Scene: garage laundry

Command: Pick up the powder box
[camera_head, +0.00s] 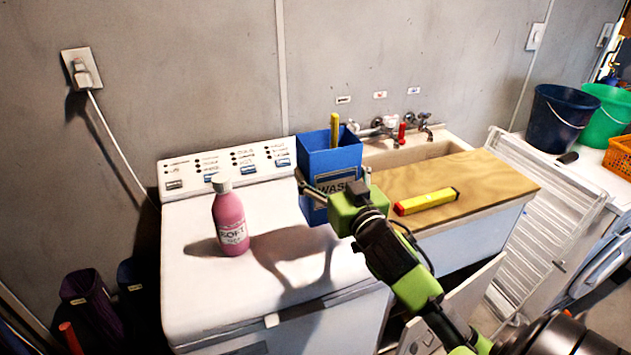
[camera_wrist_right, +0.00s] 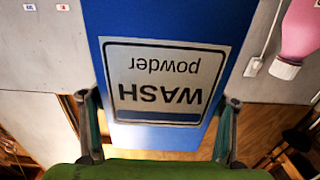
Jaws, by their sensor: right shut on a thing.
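The powder box (camera_head: 328,160) is blue and upright, with a grey "WASH powder" label. It is at the right end of the white washing machine's top in the head view. In the right wrist view the box (camera_wrist_right: 170,28) fills the middle, label upside down. My right gripper (camera_wrist_right: 158,102) is shut on it, a finger at each side. In the head view my right gripper (camera_head: 338,188) covers part of the box's lower front. I cannot tell whether its base touches the machine. My left gripper is not in view.
A pink softener bottle (camera_head: 229,220) stands on the washing machine (camera_head: 190,300) left of the box. A yellow and red item (camera_head: 427,201) lies on the wooden board (camera_head: 500,185) by the sink. A yellow stick (camera_head: 334,130) rises at the box's top. Buckets stand far right.

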